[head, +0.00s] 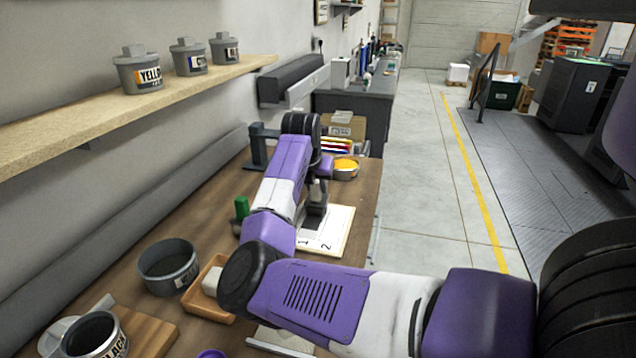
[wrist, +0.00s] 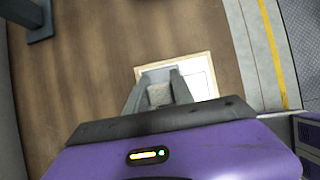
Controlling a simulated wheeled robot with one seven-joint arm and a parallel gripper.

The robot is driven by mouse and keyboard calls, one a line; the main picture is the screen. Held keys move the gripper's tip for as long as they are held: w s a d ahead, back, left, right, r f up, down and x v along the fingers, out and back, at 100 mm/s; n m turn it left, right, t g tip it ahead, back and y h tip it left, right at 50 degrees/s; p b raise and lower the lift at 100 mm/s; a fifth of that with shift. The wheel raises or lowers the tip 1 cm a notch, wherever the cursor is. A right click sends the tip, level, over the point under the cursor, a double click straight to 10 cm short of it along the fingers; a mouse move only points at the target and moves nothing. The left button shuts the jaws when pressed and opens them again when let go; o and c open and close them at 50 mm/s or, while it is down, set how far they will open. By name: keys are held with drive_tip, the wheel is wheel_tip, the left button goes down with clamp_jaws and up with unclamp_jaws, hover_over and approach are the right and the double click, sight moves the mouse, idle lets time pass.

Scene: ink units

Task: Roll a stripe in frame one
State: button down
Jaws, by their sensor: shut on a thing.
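A white proof card (head: 337,232) with printed frames marked 1 and 2 lies on the wooden bench; its edge also shows in the wrist view (wrist: 201,84). My gripper (head: 317,190) is over the card's far part, pointing down. In the wrist view my gripper (wrist: 160,88) is shut on a grey block-like handle (wrist: 160,95), probably the roller's. Below the fingers in the head view is a dark shape (head: 314,212) at the card; I cannot tell whether it is roller or ink. The roller's contact with the card is hidden, and my arm covers part of frame one.
An open tin of yellow ink (head: 345,168) stands beyond the card. A green object (head: 241,208), a grey pot (head: 168,266) and an orange-brown tray (head: 207,277) are left of my arm. A shelf (head: 120,105) with labelled tins runs along the left wall.

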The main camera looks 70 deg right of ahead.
drive_tip(key=shift+a+f, duration=0.15)
drive_tip(key=shift+a, duration=0.1)
drive_tip(key=shift+s+a+r+p, duration=0.15)
drive_tip(key=shift+a+p, duration=0.1)
drive_tip(key=shift+a, duration=1.25)
drive_tip(key=shift+s+a+r+p, duration=0.1)
drive_tip(key=shift+a+p, duration=0.1)
drive_tip(key=shift+a, duration=1.25)
drive_tip(key=shift+s+a+f+b, duration=0.1)
drive_tip(key=shift+s+a+b, duration=0.1)
drive_tip(key=shift+a, duration=1.15)
drive_tip(key=shift+s+a+f+b, duration=0.1)
drive_tip(key=shift+a+b, duration=0.05)
drive_tip(key=shift+a, duration=1.15)
wheel_tip(320, 180, up, 6)
drive_tip(key=p, duration=0.3)
